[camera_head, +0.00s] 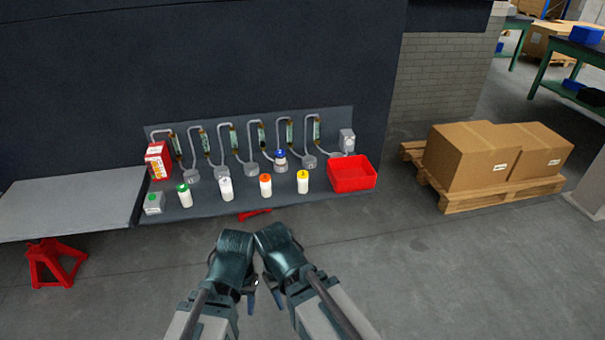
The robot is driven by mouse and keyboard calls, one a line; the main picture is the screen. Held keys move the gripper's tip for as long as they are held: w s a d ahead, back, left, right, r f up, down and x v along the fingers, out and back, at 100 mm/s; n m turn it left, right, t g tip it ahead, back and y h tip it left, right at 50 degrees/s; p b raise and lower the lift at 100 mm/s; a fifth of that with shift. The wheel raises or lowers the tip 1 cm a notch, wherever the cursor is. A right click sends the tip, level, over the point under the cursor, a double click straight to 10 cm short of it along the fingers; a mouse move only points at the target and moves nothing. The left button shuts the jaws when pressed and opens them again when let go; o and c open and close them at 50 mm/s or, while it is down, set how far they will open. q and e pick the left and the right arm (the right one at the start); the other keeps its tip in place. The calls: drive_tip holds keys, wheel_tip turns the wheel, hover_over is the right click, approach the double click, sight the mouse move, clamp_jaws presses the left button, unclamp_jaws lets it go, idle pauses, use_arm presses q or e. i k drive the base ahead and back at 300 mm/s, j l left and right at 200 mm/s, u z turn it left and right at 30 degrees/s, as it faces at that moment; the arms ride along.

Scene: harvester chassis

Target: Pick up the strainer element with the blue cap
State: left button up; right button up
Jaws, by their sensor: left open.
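The strainer element with the blue cap (281,160) is a small pale cylinder standing upright in the back row of the grey shelf (205,210). It stands at one of the grey fittings below the curved pipes, right of centre. My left gripper (250,290) is open, low in the picture, in front of and well apart from the strainer. My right gripper (276,292) is close beside it; its fingers are mostly hidden by the wrist, so its opening cannot be told. Neither gripper touches the strainer.
White cylinders with green (185,197), white (226,189), orange (265,186) and yellow (303,182) caps stand along the shelf front. A red bin (352,186) is at the right, a red-and-white box (158,162) at the left. The floor before the shelf is mostly clear.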

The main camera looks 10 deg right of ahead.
sight(280, 154)
drive_tip(key=i+l+u, duration=0.1)
drive_tip(key=u, duration=0.3)
drive_tip(key=i+l+u, duration=0.1)
drive_tip(key=l+u, duration=0.15)
drive_tip(key=u, duration=0.2)
drive_tip(key=l+u, duration=0.2)
drive_tip(key=u, duration=0.2)
drive_tip(key=i+l+u, duration=0.2)
drive_tip(key=l, duration=0.85)
drive_tip(key=l+u, duration=0.2)
drive_tip(key=l, duration=0.8)
